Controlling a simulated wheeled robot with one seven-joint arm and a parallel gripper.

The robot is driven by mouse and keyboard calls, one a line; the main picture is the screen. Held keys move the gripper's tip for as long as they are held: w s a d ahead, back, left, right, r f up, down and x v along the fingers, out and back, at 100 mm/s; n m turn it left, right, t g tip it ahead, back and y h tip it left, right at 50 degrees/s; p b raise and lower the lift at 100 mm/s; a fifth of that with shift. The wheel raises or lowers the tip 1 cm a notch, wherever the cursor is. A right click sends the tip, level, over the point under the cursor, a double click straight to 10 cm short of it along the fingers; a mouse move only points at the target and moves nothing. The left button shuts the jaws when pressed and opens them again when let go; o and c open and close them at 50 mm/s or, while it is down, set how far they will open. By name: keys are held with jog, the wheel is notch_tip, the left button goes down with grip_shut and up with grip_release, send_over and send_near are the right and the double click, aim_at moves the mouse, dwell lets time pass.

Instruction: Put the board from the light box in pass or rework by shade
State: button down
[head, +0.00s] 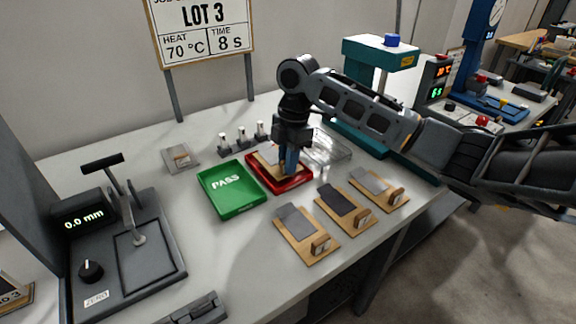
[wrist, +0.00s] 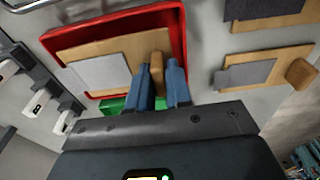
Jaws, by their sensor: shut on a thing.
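My gripper (head: 290,164) is over the red tray (head: 301,185), with its blue fingers pointing down. In the wrist view, my gripper (wrist: 160,82) is shut on the wooden knob of a board (wrist: 125,45). This board is light wood with a mid-grey sheet (wrist: 100,75) on it. It lies over the inside of the red tray (wrist: 180,22) and covers part of its rim; I cannot tell whether it touches the floor. The green tray (head: 215,203), marked PASS, stands just left of the red one. The red tray's label is hidden. I cannot single out the light box.
Three wooden boards with grey sheets, one (head: 292,222) nearest, one (head: 336,198) darker and one (head: 370,180) farther right, lie in front of the trays. A gauge (head: 128,240) reading 0.0 mm stands left. A teal press (head: 372,52) stands behind my arm. Small stamps (head: 243,138) stand behind the trays.

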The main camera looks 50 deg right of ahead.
jog(key=shift+f, duration=0.95)
jog(key=c, duration=1.3)
grip_release()
jog(key=r, duration=0.4)
jog(key=d+r, duration=0.1)
jog(key=r, duration=0.7)
jog(key=shift+s+d, duration=0.15)
jog(key=shift+s, duration=0.1)
